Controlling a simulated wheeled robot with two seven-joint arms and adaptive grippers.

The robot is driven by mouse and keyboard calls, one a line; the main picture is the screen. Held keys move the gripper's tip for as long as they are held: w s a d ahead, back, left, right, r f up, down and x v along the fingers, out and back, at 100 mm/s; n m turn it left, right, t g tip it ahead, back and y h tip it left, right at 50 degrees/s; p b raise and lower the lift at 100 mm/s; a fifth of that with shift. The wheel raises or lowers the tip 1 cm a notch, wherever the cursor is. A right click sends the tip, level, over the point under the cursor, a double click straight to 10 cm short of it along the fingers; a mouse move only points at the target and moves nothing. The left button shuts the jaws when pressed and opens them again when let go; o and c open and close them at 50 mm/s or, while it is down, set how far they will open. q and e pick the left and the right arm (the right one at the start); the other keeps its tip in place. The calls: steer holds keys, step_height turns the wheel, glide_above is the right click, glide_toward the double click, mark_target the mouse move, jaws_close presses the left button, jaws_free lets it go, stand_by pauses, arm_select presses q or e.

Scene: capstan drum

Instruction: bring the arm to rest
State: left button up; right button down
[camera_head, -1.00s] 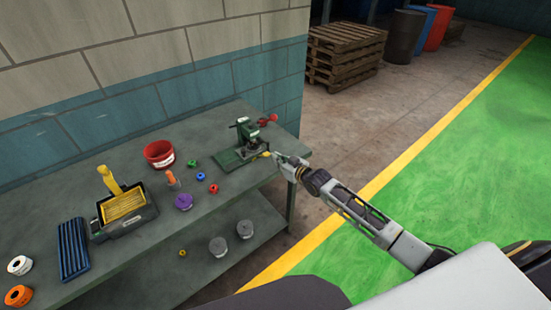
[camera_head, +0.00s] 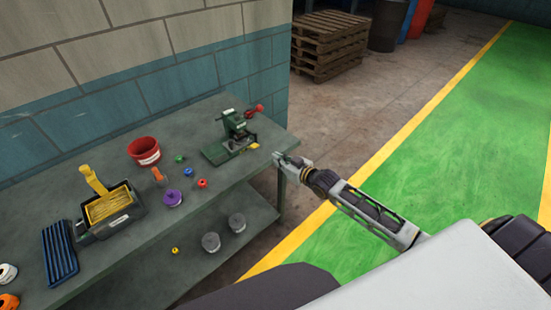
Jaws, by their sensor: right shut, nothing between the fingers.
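My right arm comes in from the lower right. Its gripper (camera_head: 283,158) is shut and empty at the right end of the grey workbench (camera_head: 200,208), close to the bench's edge. A green machine with a red-knobbed lever (camera_head: 236,130), perhaps the capstan drum, stands on the bench to the left of the gripper. A small yellow piece (camera_head: 254,146) lies at the machine's base, apart from the gripper. My left gripper is not in view.
A red bucket (camera_head: 145,152), a purple spool (camera_head: 172,198), small coloured rings, a black tray with yellow (camera_head: 108,209) and a blue ribbed tray (camera_head: 60,251) stand on the bench. Grey weights (camera_head: 211,241) sit on the lower shelf. Pallets (camera_head: 334,46) stand behind. Green floor (camera_head: 440,140) is clear.

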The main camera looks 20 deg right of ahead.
steer(key=shift+s+d, duration=0.1)
steer(key=shift+s, duration=0.2)
stand_by(0.6)
